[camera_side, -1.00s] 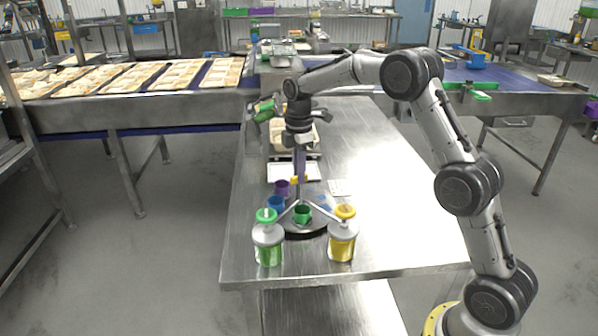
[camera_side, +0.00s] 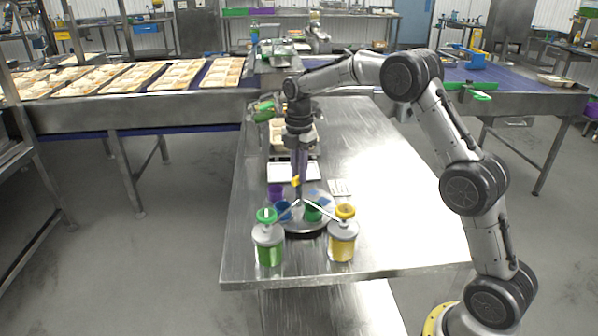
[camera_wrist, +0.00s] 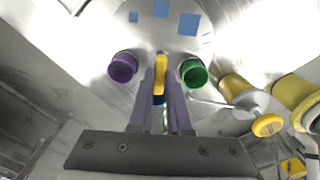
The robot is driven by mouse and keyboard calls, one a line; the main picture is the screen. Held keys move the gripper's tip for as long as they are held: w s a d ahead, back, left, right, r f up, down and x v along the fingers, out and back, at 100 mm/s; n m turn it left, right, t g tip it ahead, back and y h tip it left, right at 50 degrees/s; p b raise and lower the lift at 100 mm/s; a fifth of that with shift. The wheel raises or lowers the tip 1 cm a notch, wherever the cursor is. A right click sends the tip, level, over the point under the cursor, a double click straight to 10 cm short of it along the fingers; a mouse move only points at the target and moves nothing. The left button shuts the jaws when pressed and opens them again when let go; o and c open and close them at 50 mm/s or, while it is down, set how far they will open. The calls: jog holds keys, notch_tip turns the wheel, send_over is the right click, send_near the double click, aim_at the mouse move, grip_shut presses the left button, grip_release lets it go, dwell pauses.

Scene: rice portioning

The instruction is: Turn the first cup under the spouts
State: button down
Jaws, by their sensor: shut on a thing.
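My gripper (camera_side: 297,186) points down over the turntable (camera_side: 318,194) and is shut on a yellow peg (camera_wrist: 161,72). The peg shows between the purple fingers in the wrist view. On the turntable stand a purple cup (camera_side: 275,193) at the left, a blue cup (camera_side: 283,212) at the front left and a green cup (camera_side: 313,212) at the front right. Spouts from the green-lidded dispenser (camera_side: 268,240) and the yellow-lidded dispenser (camera_side: 343,238) meet above the front, between the blue and green cups. In the wrist view the fingers mostly hide the blue cup (camera_wrist: 158,99).
Blue squares (camera_wrist: 160,9) mark the turntable's other side. The steel table (camera_side: 385,190) is clear to the right.

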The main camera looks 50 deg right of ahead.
jog(key=shift+r+n, duration=0.1)
jog(key=shift+n, duration=4.3)
jog(key=c, duration=0.9)
grip_release()
jog(key=shift+o, duration=0.2)
notch_tip(320, 180, up, 14)
